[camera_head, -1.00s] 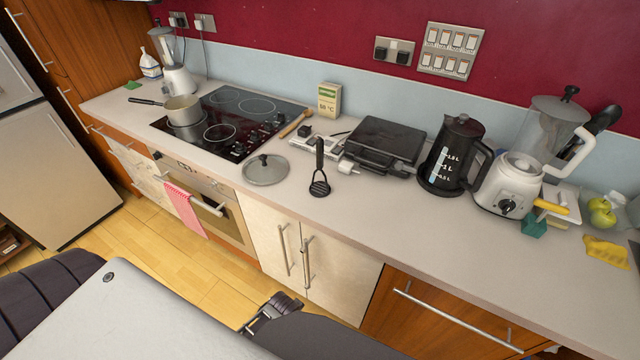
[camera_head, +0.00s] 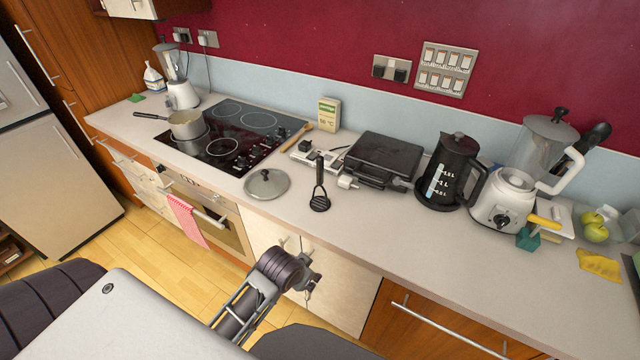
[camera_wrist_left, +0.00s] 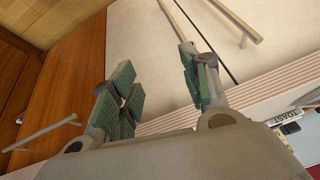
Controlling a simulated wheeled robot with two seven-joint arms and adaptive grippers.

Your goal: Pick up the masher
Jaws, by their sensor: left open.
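The masher (camera_head: 319,188) is black, with an upright handle and a slotted round head resting on the countertop. It stands between the pan lid and the black grill. My left gripper (camera_head: 309,277) is in front of the cream cabinet doors, below the counter's front edge and apart from the masher. In the left wrist view the left gripper (camera_wrist_left: 157,65) has its two green-padded fingers spread with nothing between them. The masher does not show in that view. My right gripper is not in view.
A glass pan lid (camera_head: 266,183) lies left of the masher, and the black grill (camera_head: 378,158) sits behind it to the right. A kettle (camera_head: 450,172) and blender (camera_head: 510,195) stand farther right. The countertop (camera_head: 390,225) in front of them is clear. Cabinet handles are close to my left gripper.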

